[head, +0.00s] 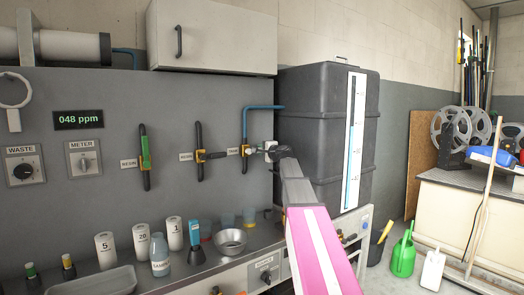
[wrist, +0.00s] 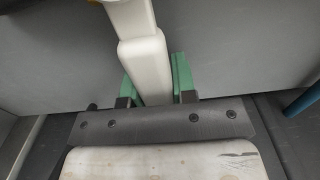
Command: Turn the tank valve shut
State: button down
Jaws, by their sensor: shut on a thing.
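The tank valve (head: 245,153) is on the dark wall panel beside the TANK label (head: 233,151), with a blue pipe (head: 262,107) running from it to the black tank (head: 315,110). My gripper (head: 268,148) is at the valve's right side. In the wrist view, the green pads of my gripper (wrist: 155,82) are closed on both sides of a pale cream handle (wrist: 143,55), which looks like the valve's lever. In the head view my gripper partly hides the handle, and its exact angle is hard to tell.
Two other valves, one with a green part (head: 144,150) and one dark (head: 199,145), are on the panel to the left. Below, a bench holds a metal bowl (head: 231,240), white canisters (head: 140,238) and a bottle (head: 159,255). A cabinet (head: 215,40) hangs above.

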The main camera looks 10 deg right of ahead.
jog(key=c, duration=0.9)
grip_release()
jog(key=shift+s, duration=0.15)
jog(key=v, duration=1)
jog(key=shift+s+d, duration=0.15)
jog(key=shift+s, duration=0.15)
